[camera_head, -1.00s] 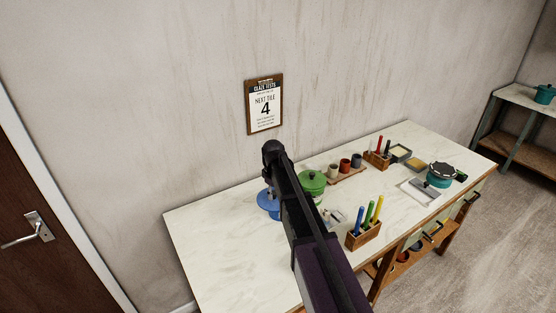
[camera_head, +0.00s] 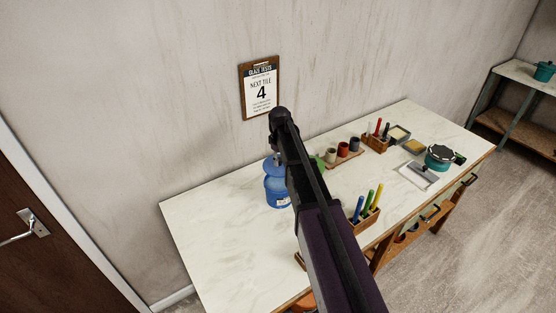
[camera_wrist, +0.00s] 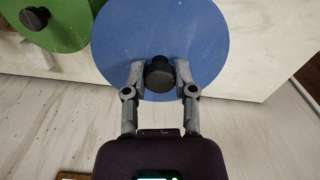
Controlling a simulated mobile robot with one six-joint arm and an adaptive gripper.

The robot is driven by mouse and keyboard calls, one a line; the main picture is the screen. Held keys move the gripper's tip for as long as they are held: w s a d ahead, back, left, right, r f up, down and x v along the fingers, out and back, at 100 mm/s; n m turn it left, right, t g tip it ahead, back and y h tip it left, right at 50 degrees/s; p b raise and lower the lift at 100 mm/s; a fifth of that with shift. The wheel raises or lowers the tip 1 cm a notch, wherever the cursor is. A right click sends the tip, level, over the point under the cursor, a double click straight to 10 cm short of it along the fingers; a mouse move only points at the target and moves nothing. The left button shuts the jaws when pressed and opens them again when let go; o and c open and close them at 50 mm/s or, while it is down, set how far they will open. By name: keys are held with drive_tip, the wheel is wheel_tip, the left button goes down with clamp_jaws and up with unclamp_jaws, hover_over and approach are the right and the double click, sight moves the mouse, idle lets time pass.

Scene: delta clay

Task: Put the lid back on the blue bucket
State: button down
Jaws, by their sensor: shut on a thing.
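The blue lid (camera_wrist: 155,30) is a flat disc with a dark knob (camera_wrist: 158,75). My gripper (camera_wrist: 158,78) is shut on that knob from both sides. In the head view, the blue lid (camera_head: 271,167) shows just above the blue bucket (camera_head: 278,190), which stands on the white bench top (camera_head: 215,235). A gap between lid and bucket seems to show, but my arm covers their right side, so I cannot tell how well they line up. My gripper's fingertips are hidden in the head view.
A green lid (camera_wrist: 65,20) with a dark knob lies left of the blue lid in the wrist view. A wooden holder (camera_head: 368,218) with coloured sticks, small cups (camera_head: 343,150) and a teal pot (camera_head: 440,156) stand to the right. The bench's left end is clear.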

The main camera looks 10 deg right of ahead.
drive_tip(key=shift+f, duration=0.25)
drive_tip(key=shift+s+f+b, duration=0.1)
drive_tip(key=shift+f+b, duration=2.85)
drive_tip(key=shift+b, duration=0.15)
drive_tip(key=shift+f, duration=0.15)
idle(0.4)
drive_tip(key=shift+c, duration=1.8)
unclamp_jaws()
drive_tip(key=o, duration=0.4)
drive_tip(key=shift+c, duration=0.2)
